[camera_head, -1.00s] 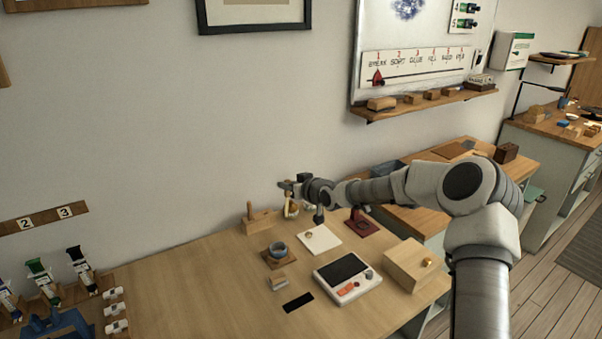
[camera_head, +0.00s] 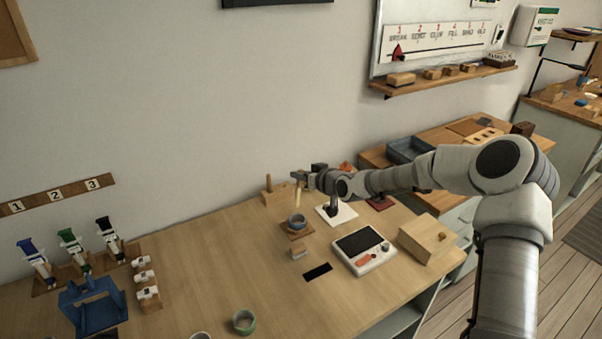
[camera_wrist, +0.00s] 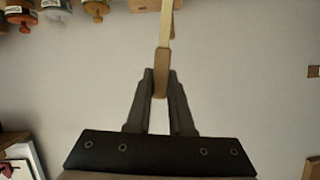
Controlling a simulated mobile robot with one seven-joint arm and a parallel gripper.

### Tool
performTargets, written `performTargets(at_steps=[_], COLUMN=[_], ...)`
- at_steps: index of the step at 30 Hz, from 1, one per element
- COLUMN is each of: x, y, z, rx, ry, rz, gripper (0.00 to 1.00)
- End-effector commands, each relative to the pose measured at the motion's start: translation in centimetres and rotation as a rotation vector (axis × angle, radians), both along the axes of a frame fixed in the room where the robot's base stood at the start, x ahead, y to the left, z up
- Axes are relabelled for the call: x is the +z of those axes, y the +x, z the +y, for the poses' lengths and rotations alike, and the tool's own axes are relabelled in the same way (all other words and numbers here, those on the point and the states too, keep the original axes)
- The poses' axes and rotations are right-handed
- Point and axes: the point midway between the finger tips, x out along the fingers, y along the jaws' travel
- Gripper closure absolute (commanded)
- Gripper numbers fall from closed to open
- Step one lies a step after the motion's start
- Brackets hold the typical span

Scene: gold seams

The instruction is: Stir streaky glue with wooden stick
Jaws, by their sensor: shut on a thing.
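My gripper (camera_head: 299,176) is shut on a wooden stick (camera_head: 297,196), which hangs down above the worktable. The wrist view shows the stick (camera_wrist: 165,35) pinched between both fingertips (camera_wrist: 160,85), with its thicker tan end at the fingers and its pale part reaching away. A small grey-blue cup (camera_head: 297,223) sits on a square wooden base (camera_head: 287,234), just below the stick in the head view. The stick's lower end appears above the cup, apart from it. The cup's contents are too small to make out, so I cannot tell whether glue is streaky.
A wooden stand (camera_head: 271,197) with an upright peg is left of the stick. A white tile (camera_head: 346,216), a device with a dark screen (camera_head: 361,249) and a wooden box (camera_head: 428,239) lie right. A green-rimmed round pot (camera_head: 244,322) stands in front. The table's left middle is clear.

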Motion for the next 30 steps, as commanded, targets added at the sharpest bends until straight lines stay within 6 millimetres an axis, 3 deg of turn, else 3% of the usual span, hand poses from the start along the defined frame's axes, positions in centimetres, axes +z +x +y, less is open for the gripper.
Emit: performTargets(at_steps=[21,30], x=[-6.1,-7.3], y=[0.1,-0.2], z=[-0.1,0.1], rx=[-0.001,0.000], ry=[-0.001,-0.001], rz=[-0.001,-0.001], gripper=[1.00,1.00])
